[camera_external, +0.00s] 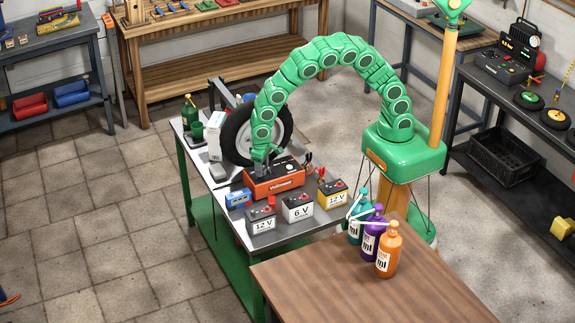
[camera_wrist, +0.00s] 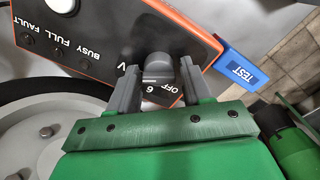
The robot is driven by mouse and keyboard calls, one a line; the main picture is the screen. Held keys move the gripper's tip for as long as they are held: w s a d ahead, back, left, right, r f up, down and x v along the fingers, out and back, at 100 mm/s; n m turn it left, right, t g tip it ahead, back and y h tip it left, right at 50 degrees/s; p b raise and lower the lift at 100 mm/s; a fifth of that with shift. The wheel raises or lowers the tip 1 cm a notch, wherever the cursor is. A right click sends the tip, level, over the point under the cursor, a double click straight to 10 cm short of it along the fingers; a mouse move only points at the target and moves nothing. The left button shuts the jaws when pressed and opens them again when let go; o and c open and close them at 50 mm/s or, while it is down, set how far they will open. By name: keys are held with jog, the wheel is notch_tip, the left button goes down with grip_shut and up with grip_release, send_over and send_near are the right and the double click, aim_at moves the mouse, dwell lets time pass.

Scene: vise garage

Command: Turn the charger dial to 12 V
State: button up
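The charger is an orange box with a black top (camera_external: 285,166) on the small green-legged workbench (camera_external: 262,243). In the wrist view its black panel (camera_wrist: 100,35) carries the words BUSY, FULL and FAULT. The grey dial (camera_wrist: 158,70) sits near the panel edge, with OFF, a 6 and a V printed around it. Its exact setting is hard to read. My gripper (camera_wrist: 158,66) is open, with one finger on each side of the dial and narrow gaps visible. In the external view my gripper (camera_external: 262,160) is low over the charger's left part; the dial is hidden there.
A blue TEST box (camera_wrist: 238,66) lies beside the charger. Batteries stand in front: a grey 12 V (camera_external: 261,220), a 6 V (camera_external: 297,208) and a yellow 12 V (camera_external: 331,196). A wheel (camera_external: 283,125) stands behind. Several bottles (camera_external: 388,250) stand on the brown table (camera_external: 370,295).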

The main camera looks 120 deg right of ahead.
jog(key=shift+o, duration=0.8)
notch_tip(320, 180, up, 7)
jog(key=shift+f, duration=0.15)
jog(key=shift+r, duration=0.5)
